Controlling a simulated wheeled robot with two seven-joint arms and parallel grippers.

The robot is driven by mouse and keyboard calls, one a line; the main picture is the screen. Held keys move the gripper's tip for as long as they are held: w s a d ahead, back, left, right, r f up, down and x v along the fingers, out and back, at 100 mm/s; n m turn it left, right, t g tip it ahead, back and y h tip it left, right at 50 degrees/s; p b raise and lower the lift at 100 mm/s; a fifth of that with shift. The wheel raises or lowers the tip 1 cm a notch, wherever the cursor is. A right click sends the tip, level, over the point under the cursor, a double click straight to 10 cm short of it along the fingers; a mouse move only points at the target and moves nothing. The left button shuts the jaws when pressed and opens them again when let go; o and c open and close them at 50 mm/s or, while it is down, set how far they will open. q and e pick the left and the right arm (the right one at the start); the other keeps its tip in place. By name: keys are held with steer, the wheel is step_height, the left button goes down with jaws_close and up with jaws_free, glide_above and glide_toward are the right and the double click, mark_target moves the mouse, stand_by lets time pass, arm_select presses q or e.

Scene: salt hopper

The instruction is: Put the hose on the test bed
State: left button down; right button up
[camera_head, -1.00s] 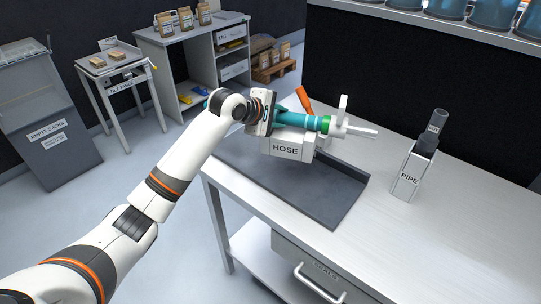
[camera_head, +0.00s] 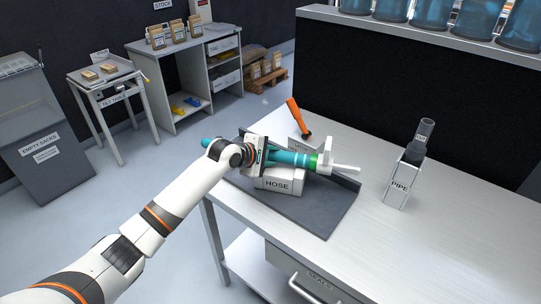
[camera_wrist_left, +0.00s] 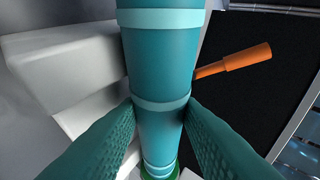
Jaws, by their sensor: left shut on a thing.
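The teal hose (camera_head: 303,159) has a green ring and a pale nozzle end pointing right. My left gripper (camera_head: 280,157) is shut around it; the wrist view shows both fingers (camera_wrist_left: 162,112) pressed against its sides. A white block labelled HOSE (camera_head: 278,184) is directly under the hose, over the dark grey tray (camera_head: 325,215) on the bench. Whether the block touches the tray or the hose is unclear. In the wrist view the pale block (camera_wrist_left: 65,65) is left of the hose. Nothing in view is labelled as a test bed. My right gripper is not in view.
The bench's right front is clear. Blue containers line the shelf above.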

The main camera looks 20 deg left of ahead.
arm_select(q)
steer(key=c, duration=1)
jaws_free()
steer(key=shift+s, duration=0.1)
steer(key=b+v, duration=0.1)
steer(key=v, duration=1.1)
